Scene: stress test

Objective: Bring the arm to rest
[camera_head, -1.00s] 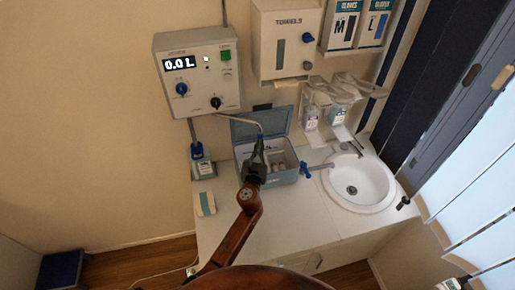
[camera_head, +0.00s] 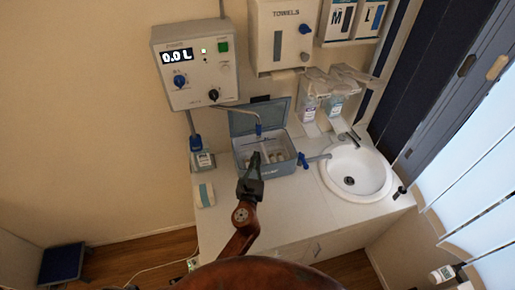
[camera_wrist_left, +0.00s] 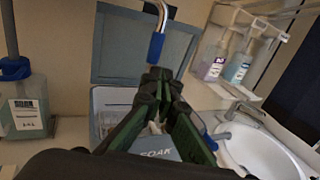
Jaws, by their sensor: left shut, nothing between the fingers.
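My left arm, reddish brown, comes up from the bottom of the head view. Its dark left gripper (camera_head: 256,158) is shut and empty, with its tips in front of the blue-grey open box marked SOAK (camera_head: 285,181). In the left wrist view the shut fingers (camera_wrist_left: 157,75) point toward the box's raised lid (camera_wrist_left: 115,45). A thin metal spout with a blue tip (camera_head: 258,130) hangs above the box, just beyond the fingertips. My right gripper is not in view.
The white counter (camera_head: 225,225) holds a round sink (camera_head: 355,172) on the right and a blue-capped bottle (camera_head: 203,160) on the left. Pump bottles (camera_head: 322,104) hang behind the sink.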

